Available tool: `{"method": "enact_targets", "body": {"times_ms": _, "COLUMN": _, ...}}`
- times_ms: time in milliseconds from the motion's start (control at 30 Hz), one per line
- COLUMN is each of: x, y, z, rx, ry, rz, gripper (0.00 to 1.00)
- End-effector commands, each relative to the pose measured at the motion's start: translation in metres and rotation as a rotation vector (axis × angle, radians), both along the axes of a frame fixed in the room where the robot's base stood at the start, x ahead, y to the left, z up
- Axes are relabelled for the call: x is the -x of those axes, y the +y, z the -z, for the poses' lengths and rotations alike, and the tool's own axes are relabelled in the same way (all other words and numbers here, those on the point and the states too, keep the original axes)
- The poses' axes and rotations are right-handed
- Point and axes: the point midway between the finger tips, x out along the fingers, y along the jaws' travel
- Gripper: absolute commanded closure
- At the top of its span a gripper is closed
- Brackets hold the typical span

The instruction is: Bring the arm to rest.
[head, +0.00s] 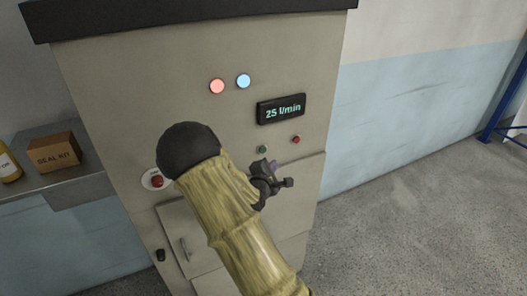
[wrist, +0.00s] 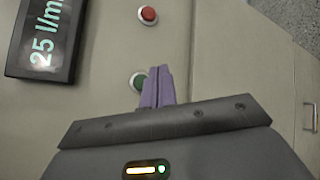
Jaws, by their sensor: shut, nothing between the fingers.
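My gripper (head: 268,163) is in front of the beige cabinet (head: 120,85), at the end of my arm, which comes up from the bottom of the head view. In the wrist view its purple fingers (wrist: 155,80) are together with nothing between them. Their tips are beside the green button (wrist: 138,80) and partly cover it. I cannot tell whether they touch it. The green button (head: 262,149) also shows just above the gripper in the head view.
A red button (head: 296,139), a display (head: 281,109) reading 25 l/min, and red (head: 217,86) and blue (head: 243,80) lit lamps are on the cabinet. Another red button (head: 157,181) is left of my arm. A shelf (head: 80,188) holds a seal kit box (head: 54,153).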

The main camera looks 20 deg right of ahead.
Motion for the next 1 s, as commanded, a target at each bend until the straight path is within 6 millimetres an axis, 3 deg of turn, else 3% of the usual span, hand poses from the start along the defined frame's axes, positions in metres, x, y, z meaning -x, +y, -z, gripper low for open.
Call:
{"method": "enact_targets", "body": {"times_ms": 667, "x": 0.001, "y": 0.001, "z": 0.002, "rx": -0.034, "ry": -0.004, "rz": 0.005, "gripper": 1.0}}
{"method": "enact_targets", "body": {"times_ms": 867, "x": 0.016, "y": 0.017, "z": 0.017, "rx": -0.343, "ry": -0.034, "rz": 0.052, "gripper": 1.0}}
{"method": "enact_targets", "body": {"times_ms": 1000, "x": 0.038, "y": 0.044, "z": 0.027, "rx": -0.676, "ry": -0.052, "rz": 0.13, "gripper": 1.0}}
